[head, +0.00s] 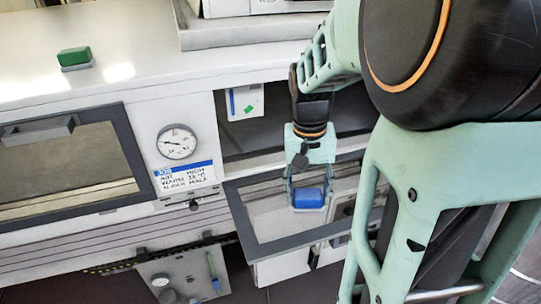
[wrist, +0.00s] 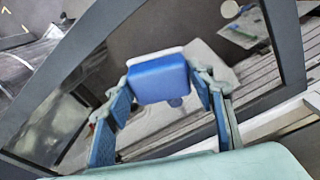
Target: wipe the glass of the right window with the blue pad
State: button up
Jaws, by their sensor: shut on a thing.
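My gripper (head: 308,192) is shut on the blue pad (head: 308,198), which has a pale edge. In the wrist view the pad (wrist: 160,82) sits between the two fingers (wrist: 162,98). The right window (head: 243,225) has a dark grey frame and hangs lowered below its dark opening. Its glass (head: 268,217) lies behind and below the pad. In the wrist view the window frame (wrist: 287,50) surrounds the pad on several sides. I cannot tell whether the pad touches the glass. My gripper and arm hide part of the window.
The left window (head: 60,155) is shut, with a handle on top. A dial gauge (head: 177,142) and a job label (head: 185,178) are between the windows. A green block (head: 74,58) lies on the white top. A white box (head: 243,102) stands inside the right opening.

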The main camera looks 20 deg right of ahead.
jog(key=shift+s+d+f, duration=0.2)
jog(key=shift+d+f, duration=0.1)
jog(key=shift+d, duration=0.45)
jog(key=shift+r, duration=0.1)
jog(key=shift+w+r+p, duration=0.25)
jog(key=shift+r+p, duration=0.6)
jog(key=shift+r, duration=0.15)
jog(key=shift+w+r+p, duration=0.2)
jog(key=shift+r+p, duration=0.6)
jog(key=shift+r, duration=0.2)
jog(key=shift+w+r+p, duration=0.25)
jog(key=shift+r+p, duration=0.6)
jog(key=shift+r, duration=0.15)
jog(key=shift+r, duration=0.1)
jog(key=r+p, duration=0.2)
jog(key=r, duration=0.1)
jog(key=shift+w+p, duration=0.25)
jog(key=shift+p, duration=0.15)
jog(key=shift+f, duration=0.1)
jog(key=shift+s, duration=0.1)
